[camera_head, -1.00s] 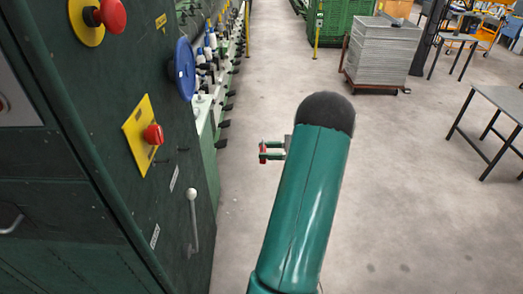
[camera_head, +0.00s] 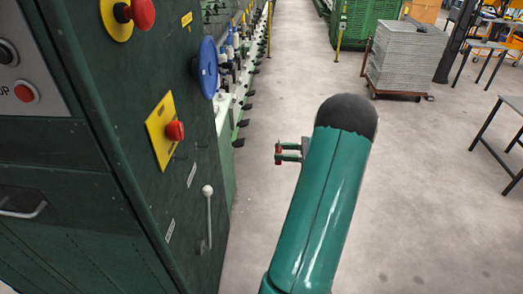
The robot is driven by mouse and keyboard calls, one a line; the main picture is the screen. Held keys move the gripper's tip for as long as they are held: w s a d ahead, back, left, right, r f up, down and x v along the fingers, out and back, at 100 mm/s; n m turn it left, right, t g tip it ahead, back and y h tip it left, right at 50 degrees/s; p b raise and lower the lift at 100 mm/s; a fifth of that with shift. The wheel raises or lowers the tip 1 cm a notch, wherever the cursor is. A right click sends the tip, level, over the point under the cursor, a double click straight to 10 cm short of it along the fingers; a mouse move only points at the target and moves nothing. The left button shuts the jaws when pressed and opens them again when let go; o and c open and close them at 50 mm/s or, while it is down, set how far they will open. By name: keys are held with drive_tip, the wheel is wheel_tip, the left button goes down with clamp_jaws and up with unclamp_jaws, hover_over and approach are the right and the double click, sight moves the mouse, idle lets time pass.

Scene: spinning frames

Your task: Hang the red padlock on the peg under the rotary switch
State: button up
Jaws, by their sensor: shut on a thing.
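The rotary switch (camera_head: 175,131) is a red knob on a yellow plate (camera_head: 158,123), on the side of the dark green cabinet at the left. The peg under it is too small to make out. My gripper (camera_head: 281,153) is to the right of the switch, apart from the cabinet, with its fingers pointing left. It is shut on the small red padlock (camera_head: 278,161), which shows as red bits at the fingertips. The fingers hide much of the padlock, and its shackle cannot be made out.
A grey lever with a round knob (camera_head: 208,191) sticks out from the cabinet (camera_head: 70,205) below the switch. A blue disc (camera_head: 208,68) stands out above it. Bare floor (camera_head: 255,225) lies between cabinet and arm. A stacked cart (camera_head: 405,55) and tables are farther off.

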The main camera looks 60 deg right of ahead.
drive_tip(key=w+a+r, duration=0.4)
drive_tip(key=a+r, duration=0.1)
drive_tip(key=a, duration=0.5)
approach(175, 167)
drive_tip(key=shift+r+x, duration=0.2)
drive_tip(key=shift+x, duration=0.6)
drive_tip(key=shift+r+x, duration=0.15)
drive_tip(key=shift+x, duration=0.65)
drive_tip(key=shift+r+x, duration=0.2)
drive_tip(key=shift+x, duration=0.6)
drive_tip(key=shift+w+a+f, duration=0.3)
drive_tip(key=shift+w+f, duration=0.25)
drive_tip(key=shift+w, duration=0.05)
drive_tip(key=o, duration=1.1)
drive_tip(key=shift+s, duration=0.1)
drive_tip(key=v, duration=1.3)
drive_tip(key=shift+s+d, duration=0.25)
